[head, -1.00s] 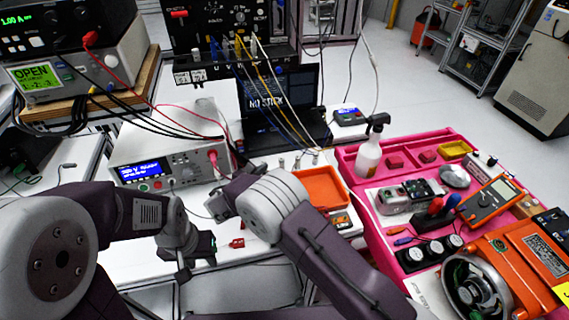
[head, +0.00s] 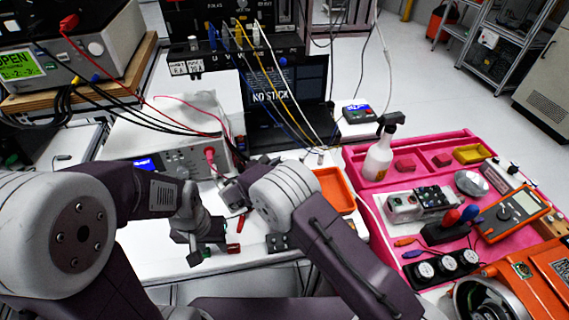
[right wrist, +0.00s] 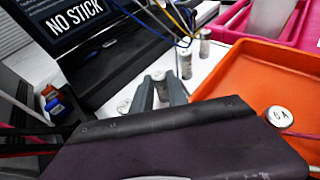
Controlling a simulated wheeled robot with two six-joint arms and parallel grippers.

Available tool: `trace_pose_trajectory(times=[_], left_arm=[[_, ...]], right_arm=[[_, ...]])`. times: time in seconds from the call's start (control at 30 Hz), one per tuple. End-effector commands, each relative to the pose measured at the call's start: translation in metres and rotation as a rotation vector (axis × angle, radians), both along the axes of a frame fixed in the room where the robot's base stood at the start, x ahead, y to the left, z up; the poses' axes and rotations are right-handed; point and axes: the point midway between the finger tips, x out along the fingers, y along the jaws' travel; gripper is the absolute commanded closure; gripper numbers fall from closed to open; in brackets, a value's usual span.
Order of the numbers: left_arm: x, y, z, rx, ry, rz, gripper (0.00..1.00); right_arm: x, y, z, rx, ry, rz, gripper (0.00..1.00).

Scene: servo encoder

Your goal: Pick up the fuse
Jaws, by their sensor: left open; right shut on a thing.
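My right gripper (right wrist: 160,94) is shut on a small upright fuse (right wrist: 159,83) with a pale round cap, held between its two grey fingers. In the head view my right gripper sits left of the orange tray, and its fuse is too hidden to make out. Another fuse (right wrist: 185,66) stands just behind the held one, and a further fuse (right wrist: 204,43) stands beyond it. A round cap marked 6A (right wrist: 279,117) shows against the orange tray (right wrist: 240,65). My left gripper (head: 208,256) is open over the white bench front, apart from the fuses.
A laptop (head: 285,90) stands behind the fuses, with wires hanging in front. A bench meter (head: 175,158) is at the left. A small red item (head: 240,223) lies near my grippers. A pink tray (head: 357,160) with a spray bottle (head: 378,158) and tools fills the right.

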Motion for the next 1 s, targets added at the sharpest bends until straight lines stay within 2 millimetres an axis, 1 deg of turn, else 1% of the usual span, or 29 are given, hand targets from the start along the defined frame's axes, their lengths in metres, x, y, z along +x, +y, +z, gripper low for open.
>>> trace_pose_trajectory(times=[0.27,0.37,0.47,0.63,0.67,0.83,1.0], left_arm=[[0.000,0.000,0.000,0.000,0.000,0.000,0.60],[0.000,0.000,0.004,0.000,0.000,0.000,0.60],[0.000,0.000,0.014,0.000,0.000,0.000,0.60],[0.000,0.000,0.040,0.000,0.000,0.000,0.60],[0.000,0.000,0.038,0.000,-0.001,0.000,0.60],[0.000,0.000,0.053,0.000,0.000,0.000,0.60],[0.000,0.000,0.060,0.000,0.000,0.000,0.60]], right_arm=[[0.000,0.000,0.001,0.000,-0.001,0.000,1.00],[0.000,0.000,0.005,0.001,-0.002,-0.001,1.00],[0.000,0.000,0.019,0.001,-0.003,0.000,1.00],[0.000,0.000,0.054,0.002,-0.003,0.000,1.00],[-0.003,-0.006,0.053,-0.001,0.000,-0.002,1.00],[-0.025,-0.041,0.076,-0.002,-0.001,-0.002,1.00],[-0.045,-0.075,0.097,0.001,-0.003,-0.002,1.00]])
